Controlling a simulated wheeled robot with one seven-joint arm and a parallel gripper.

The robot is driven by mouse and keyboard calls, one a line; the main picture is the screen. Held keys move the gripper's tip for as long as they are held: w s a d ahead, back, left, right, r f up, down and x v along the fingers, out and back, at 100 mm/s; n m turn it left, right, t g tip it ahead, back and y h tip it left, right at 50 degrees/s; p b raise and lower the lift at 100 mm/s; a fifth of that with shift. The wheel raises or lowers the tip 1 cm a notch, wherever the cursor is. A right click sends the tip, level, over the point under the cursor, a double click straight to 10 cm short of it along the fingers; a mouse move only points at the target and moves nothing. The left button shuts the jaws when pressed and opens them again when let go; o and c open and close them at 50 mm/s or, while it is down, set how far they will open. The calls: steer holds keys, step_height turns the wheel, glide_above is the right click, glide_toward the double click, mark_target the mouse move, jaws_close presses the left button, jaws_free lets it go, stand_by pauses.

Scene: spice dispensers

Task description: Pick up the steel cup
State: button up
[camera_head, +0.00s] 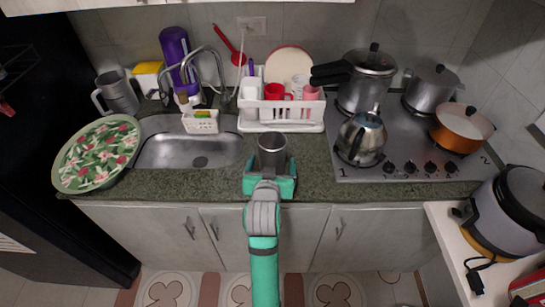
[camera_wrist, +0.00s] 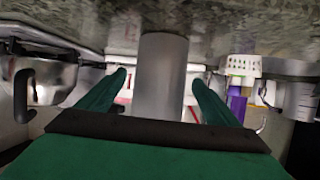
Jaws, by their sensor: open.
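The steel cup (camera_head: 272,148) is a plain grey cylinder standing upright on the dark green granite counter, in front of the dish rack. My gripper (camera_head: 270,175) is at the counter's front part, low, right at the near side of the cup. It is open. In the wrist view, which looks upside down, the cup (camera_wrist: 161,75) stands between the two green fingers, with a gap on each side. The cup's lower part is partly hidden by my gripper in the head view.
A white dish rack (camera_head: 282,127) with cups stands close behind the cup. The sink (camera_head: 165,150) is to the left. A steel kettle (camera_head: 361,140) stands on the stove (camera_head: 385,172) to the right. The counter beside the cup is clear.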

steer(key=shift+x, duration=1.55)
steer(key=c, duration=1.4)
steer(key=shift+r, duration=0.2)
